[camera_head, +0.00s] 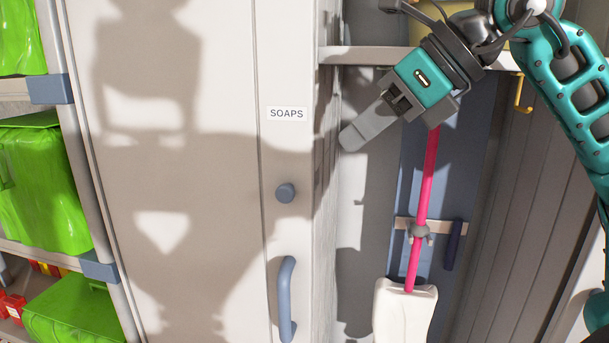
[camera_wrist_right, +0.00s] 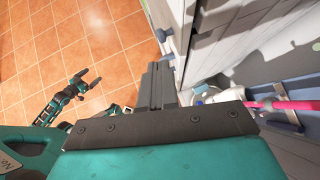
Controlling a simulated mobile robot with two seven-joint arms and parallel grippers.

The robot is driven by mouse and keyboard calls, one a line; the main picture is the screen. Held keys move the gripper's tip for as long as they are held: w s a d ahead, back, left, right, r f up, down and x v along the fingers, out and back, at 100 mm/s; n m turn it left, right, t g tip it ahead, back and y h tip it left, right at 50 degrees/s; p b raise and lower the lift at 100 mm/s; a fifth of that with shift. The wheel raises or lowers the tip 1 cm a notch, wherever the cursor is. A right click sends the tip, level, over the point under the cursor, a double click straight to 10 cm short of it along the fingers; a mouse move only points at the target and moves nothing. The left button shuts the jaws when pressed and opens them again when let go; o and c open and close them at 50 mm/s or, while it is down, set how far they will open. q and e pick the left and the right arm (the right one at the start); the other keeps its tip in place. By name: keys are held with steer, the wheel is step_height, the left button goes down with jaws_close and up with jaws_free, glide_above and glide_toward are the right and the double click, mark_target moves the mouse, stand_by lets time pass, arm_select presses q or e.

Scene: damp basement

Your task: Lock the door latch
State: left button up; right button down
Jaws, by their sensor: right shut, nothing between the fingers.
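The pale cabinet door (camera_head: 185,200) labelled SOAPS appears closed. My left gripper (camera_wrist_right: 88,80) shows only there, low over the floor, with fingers apart.
Right of the cabinet is an open bay with a pink-handled tool (camera_head: 424,195) in a wall clip and a yellow hook (camera_head: 522,95). Shelves with green containers (camera_head: 40,190) stand at left. The tiled floor (camera_wrist_right: 100,30) is clear beside the door.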

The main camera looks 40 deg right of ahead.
mark_target(290, 189)
steer(key=p+x, duration=0.1)
steer(key=x, duration=0.8)
steer(key=shift+w+f+p, duration=0.2)
steer(key=shift+p, duration=0.1)
steer(key=shift+w+a+f, duration=0.2)
steer(key=shift+w+f, duration=0.15)
step_height(290, 189, down, 4)
steer(key=b, duration=0.3)
steer(key=shift+r+b, duration=0.1)
steer(key=shift+b, duration=0.25)
steer(key=shift+s+r, duration=0.1)
